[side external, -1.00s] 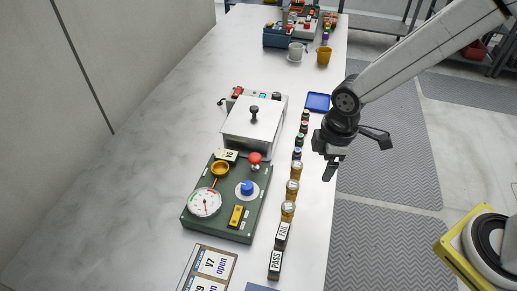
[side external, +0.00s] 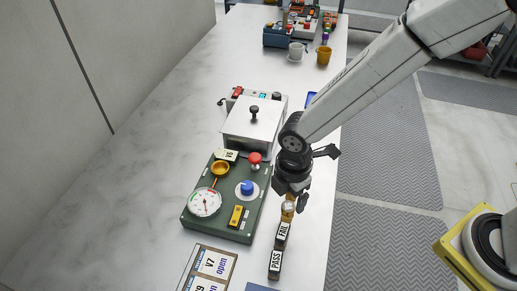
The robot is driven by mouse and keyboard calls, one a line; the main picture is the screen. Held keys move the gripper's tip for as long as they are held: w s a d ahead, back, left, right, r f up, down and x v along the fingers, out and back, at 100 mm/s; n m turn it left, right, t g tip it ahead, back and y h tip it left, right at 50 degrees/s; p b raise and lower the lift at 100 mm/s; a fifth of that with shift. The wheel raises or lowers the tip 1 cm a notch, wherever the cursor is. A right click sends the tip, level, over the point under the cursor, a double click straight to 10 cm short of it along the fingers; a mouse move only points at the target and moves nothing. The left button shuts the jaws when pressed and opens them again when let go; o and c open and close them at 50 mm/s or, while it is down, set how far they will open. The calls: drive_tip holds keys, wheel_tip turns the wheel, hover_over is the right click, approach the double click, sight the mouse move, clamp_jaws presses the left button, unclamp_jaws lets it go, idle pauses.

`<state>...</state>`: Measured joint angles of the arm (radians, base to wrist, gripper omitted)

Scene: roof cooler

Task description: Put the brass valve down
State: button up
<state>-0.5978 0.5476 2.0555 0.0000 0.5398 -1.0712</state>
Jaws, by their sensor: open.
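A brass valve (side external: 288,212) with a pale top stands in the row along the right side of the table, just below my gripper in the picture. My gripper (side external: 291,193) is open, low over this row. Its fingers overlap the top of that valve in the picture; I cannot tell whether they touch it. The other brass-coloured pieces farther up the row are hidden behind my gripper and arm, so I cannot tell whether one stands between the fingers.
Black PASS (side external: 275,264) and FAIL (side external: 282,235) blocks stand nearer in the row. A green panel (side external: 199,229) with a gauge, blue knob and red button lies to the left. A lidded metal box (side external: 247,127) stands behind it. The table's left side is clear.

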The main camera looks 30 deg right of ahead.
sight(288, 206)
drive_tip(key=shift+f, duration=0.3)
drive_tip(key=shift+s+f, duration=0.1)
drive_tip(key=shift+f, duration=2.45)
clamp_jaws()
